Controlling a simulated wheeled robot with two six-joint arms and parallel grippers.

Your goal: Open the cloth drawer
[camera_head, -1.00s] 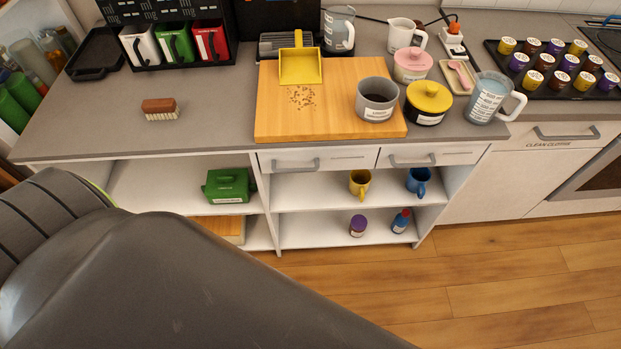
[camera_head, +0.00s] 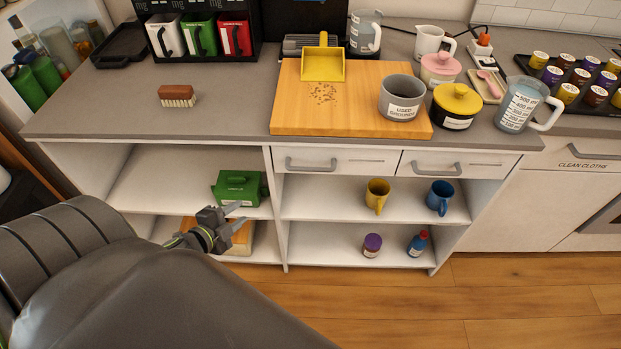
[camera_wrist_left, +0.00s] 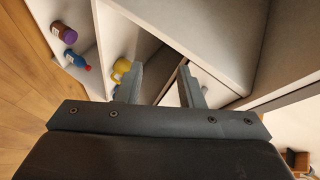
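The drawer front labelled CLEAN CLOTHS (camera_head: 545,176) is at the right of the head view, under the counter. It looks shut, and a grey bar handle (camera_head: 567,149) shows along its top. My left gripper (camera_head: 237,215) is in front of the lower left shelves, near the green box (camera_head: 232,188), far to the left of that drawer. Its two fingers are apart with nothing seen between them; the left wrist view shows the spread fingers (camera_wrist_left: 162,88) too. I cannot make out the cloth drawer in the left wrist view. My right gripper is not in view.
Two small drawers (camera_head: 342,168) with grey handles sit above open shelves. The shelves hold a yellow mug (camera_head: 377,195), a blue mug (camera_head: 439,198), a purple-lidded jar (camera_head: 371,245) and a blue bottle (camera_head: 418,243). The wooden floor (camera_head: 500,285) at lower right is clear.

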